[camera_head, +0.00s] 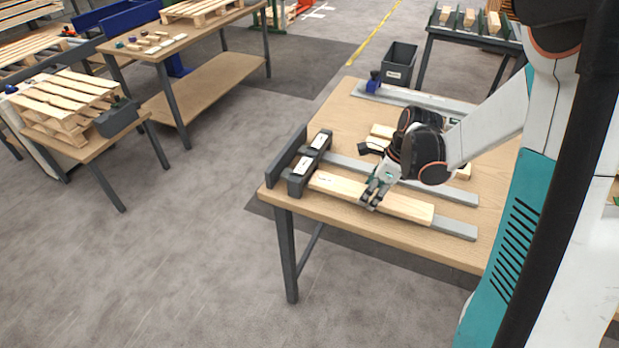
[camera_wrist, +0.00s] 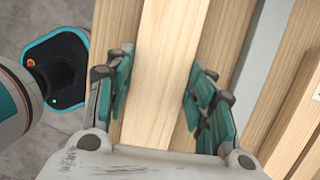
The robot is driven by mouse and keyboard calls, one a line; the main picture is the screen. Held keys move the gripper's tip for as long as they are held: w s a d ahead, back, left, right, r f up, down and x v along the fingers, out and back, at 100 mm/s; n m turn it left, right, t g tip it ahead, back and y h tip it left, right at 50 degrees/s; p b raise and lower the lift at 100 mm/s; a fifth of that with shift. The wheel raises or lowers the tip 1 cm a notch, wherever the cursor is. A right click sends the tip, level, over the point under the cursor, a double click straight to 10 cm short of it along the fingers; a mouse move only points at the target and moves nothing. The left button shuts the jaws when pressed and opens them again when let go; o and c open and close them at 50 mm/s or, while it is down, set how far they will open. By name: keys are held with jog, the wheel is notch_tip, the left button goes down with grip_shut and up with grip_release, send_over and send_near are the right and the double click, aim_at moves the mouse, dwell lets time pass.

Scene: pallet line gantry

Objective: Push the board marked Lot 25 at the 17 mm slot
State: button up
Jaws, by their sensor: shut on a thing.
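A long pale board (camera_head: 405,205) lies near the front edge of the wooden table, along a grey rail. Its left end is at or very close to a dark block (camera_head: 297,181); I cannot tell whether it is in a slot. The block carries two white labels, too small to read. My gripper (camera_head: 371,196) is over the middle of the board, fingers pointing down. In the wrist view the board (camera_wrist: 168,65) runs between my two fingers (camera_wrist: 163,95), which are shut on its sides. I cannot read any lot marking on it.
The worktable (camera_head: 345,120) also bears a second grey rail (camera_head: 345,165), more boards (camera_head: 381,131) behind my gripper and a long grey fixture (camera_head: 425,99) at the back. A dark bin (camera_head: 399,65) stands beyond. Open floor lies to the left.

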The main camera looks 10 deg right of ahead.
jog(key=shift+s+d, duration=0.4)
jog(key=shift+d, duration=0.2)
jog(key=shift+s+d, duration=0.35)
jog(key=shift+d, duration=0.2)
jog(key=o, duration=1.3)
jog(key=shift+c, duration=0.2)
